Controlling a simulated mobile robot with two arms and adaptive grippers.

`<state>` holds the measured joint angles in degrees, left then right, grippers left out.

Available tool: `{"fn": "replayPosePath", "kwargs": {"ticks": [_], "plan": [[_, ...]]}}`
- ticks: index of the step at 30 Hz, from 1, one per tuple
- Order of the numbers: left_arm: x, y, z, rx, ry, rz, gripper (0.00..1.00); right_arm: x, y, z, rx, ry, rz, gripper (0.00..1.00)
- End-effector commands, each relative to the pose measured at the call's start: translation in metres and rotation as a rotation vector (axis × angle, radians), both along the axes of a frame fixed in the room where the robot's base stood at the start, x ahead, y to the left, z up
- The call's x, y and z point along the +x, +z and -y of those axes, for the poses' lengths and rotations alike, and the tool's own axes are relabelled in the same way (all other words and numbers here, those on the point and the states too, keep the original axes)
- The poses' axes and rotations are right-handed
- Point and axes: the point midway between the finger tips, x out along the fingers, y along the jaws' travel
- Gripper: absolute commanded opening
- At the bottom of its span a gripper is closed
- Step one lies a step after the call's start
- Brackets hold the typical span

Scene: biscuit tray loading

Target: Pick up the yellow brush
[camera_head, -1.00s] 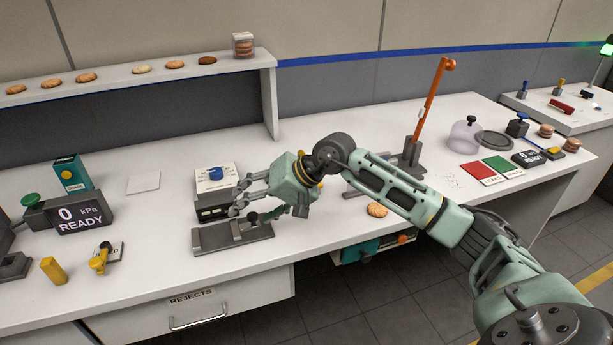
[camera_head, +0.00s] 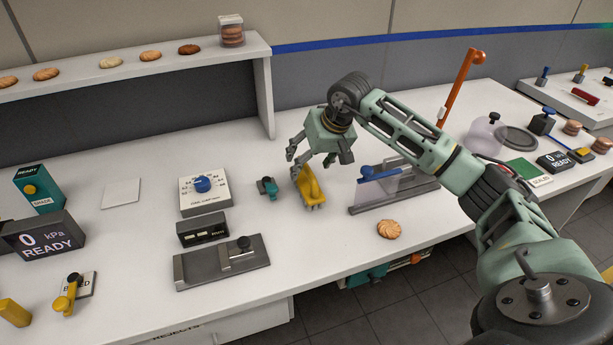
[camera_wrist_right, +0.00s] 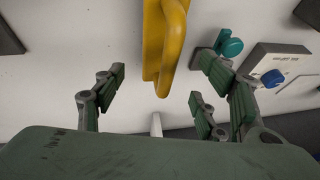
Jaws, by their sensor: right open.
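The yellow brush (camera_head: 309,187) lies on the white bench in the head view, between a small teal-and-dark item and a clear-sided fixture. My right gripper (camera_head: 318,150) hangs just above and behind it with its fingers spread. In the right wrist view the brush's yellow handle (camera_wrist_right: 167,45) shows in the upper middle, in line with the gap between the open fingers of the right gripper (camera_wrist_right: 158,98). The fingers do not appear to touch it. My left gripper is not in view.
A teal item (camera_head: 268,188) lies close left of the brush. A dial box (camera_head: 204,192) and grey fixture (camera_head: 222,262) stand further left. A blue-handled clear fixture (camera_head: 395,187) stands right, with a biscuit (camera_head: 389,229) in front. A shelf (camera_head: 130,70) runs along the back.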

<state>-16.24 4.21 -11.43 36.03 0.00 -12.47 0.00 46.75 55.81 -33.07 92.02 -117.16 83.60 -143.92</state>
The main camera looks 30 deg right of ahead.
Motion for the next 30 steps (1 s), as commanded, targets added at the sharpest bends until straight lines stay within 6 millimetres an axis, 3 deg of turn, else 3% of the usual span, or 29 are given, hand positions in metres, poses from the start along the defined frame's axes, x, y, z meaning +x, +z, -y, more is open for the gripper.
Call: {"fn": "replayPosePath", "kwargs": {"ticks": [12,18,25,30], "plan": [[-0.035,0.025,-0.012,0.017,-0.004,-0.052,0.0,0.018,-0.049,0.001,0.006,-0.001,-0.006,0.65],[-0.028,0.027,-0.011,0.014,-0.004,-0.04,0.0,0.027,-0.067,0.0,0.003,0.0,-0.001,0.65],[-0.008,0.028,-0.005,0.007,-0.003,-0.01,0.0,0.027,-0.068,0.0,0.001,0.001,-0.001,0.64],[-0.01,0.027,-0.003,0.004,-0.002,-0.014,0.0,0.027,-0.068,0.0,0.001,0.001,-0.001,0.49]]}}
